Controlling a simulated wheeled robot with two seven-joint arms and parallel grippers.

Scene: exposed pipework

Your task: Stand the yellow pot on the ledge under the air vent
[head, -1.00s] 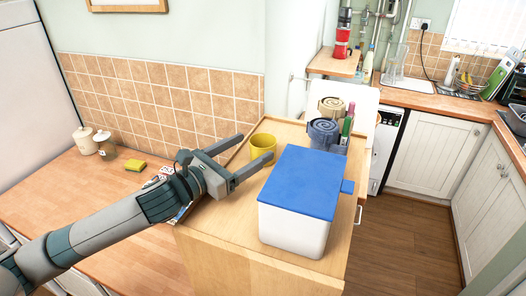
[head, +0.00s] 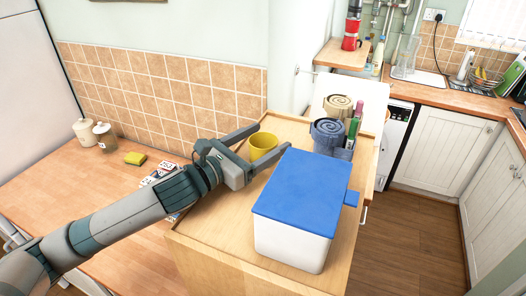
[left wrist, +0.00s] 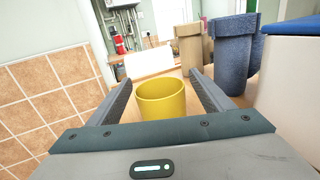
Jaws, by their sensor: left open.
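The yellow pot (head: 262,147) stands upright on the wooden cabinet top (head: 215,222), close to the tiled wall. It also shows in the left wrist view (left wrist: 162,99). My left gripper (head: 272,138) is open, with one finger on either side of the pot. In the left wrist view there are gaps between the pot and both fingers. An air vent is not visible. A small wooden ledge (head: 338,57) below the pipes at the back holds a red item; I cannot tell whether it is the one named. My right gripper is not in view.
A white box with a blue lid (head: 305,195) stands close to the lower finger. A blue-grey rolled-top pot (head: 327,135), a beige one (head: 338,106) and bottles stand behind.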

